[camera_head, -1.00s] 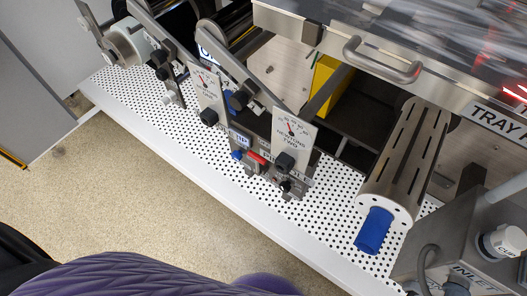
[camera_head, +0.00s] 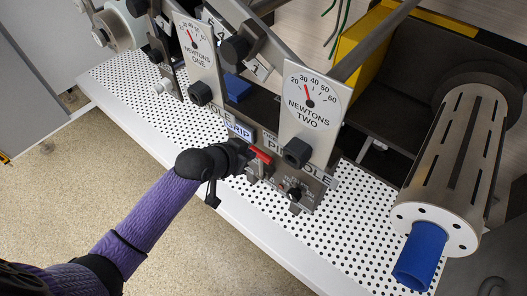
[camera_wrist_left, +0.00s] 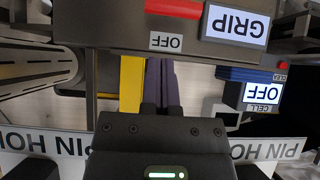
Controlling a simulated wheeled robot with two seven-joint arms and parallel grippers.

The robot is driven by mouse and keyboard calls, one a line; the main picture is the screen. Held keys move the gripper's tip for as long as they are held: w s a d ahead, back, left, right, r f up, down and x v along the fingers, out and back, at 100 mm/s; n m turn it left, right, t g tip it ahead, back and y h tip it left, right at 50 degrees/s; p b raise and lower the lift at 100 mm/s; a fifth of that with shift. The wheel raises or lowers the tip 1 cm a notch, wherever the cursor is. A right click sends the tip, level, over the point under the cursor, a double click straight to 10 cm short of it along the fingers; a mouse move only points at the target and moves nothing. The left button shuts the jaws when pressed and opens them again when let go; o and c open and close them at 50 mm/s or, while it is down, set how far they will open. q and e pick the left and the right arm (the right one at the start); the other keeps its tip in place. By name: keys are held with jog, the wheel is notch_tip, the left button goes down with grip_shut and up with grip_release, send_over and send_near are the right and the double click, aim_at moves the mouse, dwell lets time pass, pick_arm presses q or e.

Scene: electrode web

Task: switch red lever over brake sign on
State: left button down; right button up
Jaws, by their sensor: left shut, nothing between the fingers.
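A red lever (camera_head: 261,155) sits on the front panel beside a GRIP sign (camera_head: 239,130). The left wrist view, upside down, shows a red lever (camera_wrist_left: 172,8) with an OFF plate (camera_wrist_left: 166,41) under it and a GRIP sign (camera_wrist_left: 236,25) to its right. I can read no BRAKE sign. My left gripper (camera_head: 248,160) is close to the red lever at its left; contact cannot be told. In the wrist view its fingers (camera_wrist_left: 163,68) are shut and empty, just below the OFF plate. A blue part (camera_wrist_left: 252,75) with a CELL OFF plate lies right of them. My right gripper is not in view.
Dial plates NEWTONS ONE (camera_head: 194,52) and NEWTONS TWO (camera_head: 311,105) stand above the panel. A black knob (camera_head: 295,191) is right of the lever. A slotted roller (camera_head: 455,165) with a blue end stands at the right. The perforated white shelf (camera_head: 340,235) is mostly bare.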

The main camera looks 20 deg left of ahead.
aim_at(274, 150)
pick_arm(q)
jog(key=b+x, duration=0.3)
jog(key=x, duration=0.1)
jog(key=b+x, duration=0.4)
jog(key=x, duration=0.1)
jog(key=shift+s+f, duration=0.1)
jog(key=shift+f, duration=0.25)
jog(key=shift+w+d, duration=0.15)
jog(key=shift+w, duration=0.15)
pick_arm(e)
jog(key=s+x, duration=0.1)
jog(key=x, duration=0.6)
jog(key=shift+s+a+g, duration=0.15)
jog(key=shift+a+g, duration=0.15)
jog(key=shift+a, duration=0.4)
pick_arm(q)
jog(key=shift+r, duration=0.1)
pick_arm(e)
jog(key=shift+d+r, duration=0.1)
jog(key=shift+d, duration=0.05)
pick_arm(q)
jog(key=shift+s, duration=0.1)
